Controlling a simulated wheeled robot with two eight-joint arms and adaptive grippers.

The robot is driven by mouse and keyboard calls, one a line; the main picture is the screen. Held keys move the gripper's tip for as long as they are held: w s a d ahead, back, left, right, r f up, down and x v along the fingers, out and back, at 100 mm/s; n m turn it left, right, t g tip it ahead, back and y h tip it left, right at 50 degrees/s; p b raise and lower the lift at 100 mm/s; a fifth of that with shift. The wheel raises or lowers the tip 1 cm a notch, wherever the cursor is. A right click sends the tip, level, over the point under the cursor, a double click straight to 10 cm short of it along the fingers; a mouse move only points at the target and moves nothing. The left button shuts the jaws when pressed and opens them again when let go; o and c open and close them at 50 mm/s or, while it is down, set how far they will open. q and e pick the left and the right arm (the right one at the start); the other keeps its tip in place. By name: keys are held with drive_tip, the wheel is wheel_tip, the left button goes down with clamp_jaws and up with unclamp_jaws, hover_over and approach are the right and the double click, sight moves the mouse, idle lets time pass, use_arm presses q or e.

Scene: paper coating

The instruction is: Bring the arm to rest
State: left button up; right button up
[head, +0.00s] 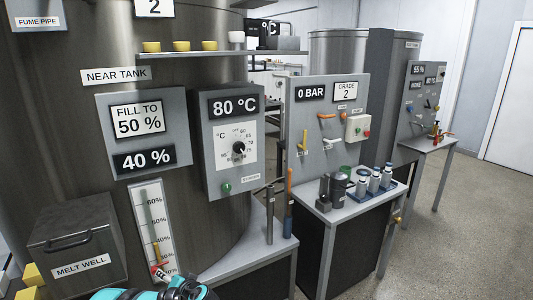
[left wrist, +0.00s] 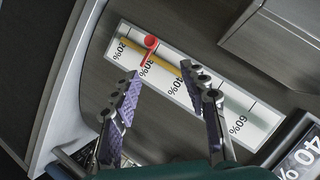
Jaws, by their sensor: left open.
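My left gripper (left wrist: 160,76) is open in the left wrist view, with its two purple-padded fingers apart and nothing between them. Behind the fingers is the white level gauge (left wrist: 245,120) with percent marks, a yellow strip (left wrist: 168,60) and a red marker (left wrist: 149,46). In the head view the level gauge (head: 145,210) is on the near tank, low at the left. My right gripper is in neither view.
The melt well (head: 78,240) stands left of the gauge. Right of it are the 80 °C dial panel (head: 230,140) and a grey bench (head: 245,262) with upright tools. A second table (head: 335,212) holds several bottles. The floor at the right is clear.

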use_arm(q)
drive_tip(key=s+d+r+h, duration=0.2)
drive_tip(key=s+d, duration=0.3)
drive_tip(key=s, duration=0.4)
drive_tip(key=s+d+r+g+h, duration=0.1)
drive_tip(key=s+d+r+h, duration=0.2)
drive_tip(key=s+d, duration=0.3)
drive_tip(key=s+d+r+n+h, duration=0.1)
drive_tip(key=s+d+h, duration=0.4)
drive_tip(key=s, duration=0.9)
drive_tip(key=shift+s+d+r+g, duration=0.25)
drive_tip(key=shift+r+g, duration=0.15)
drive_tip(key=shift+r, duration=0.3)
idle(0.7)
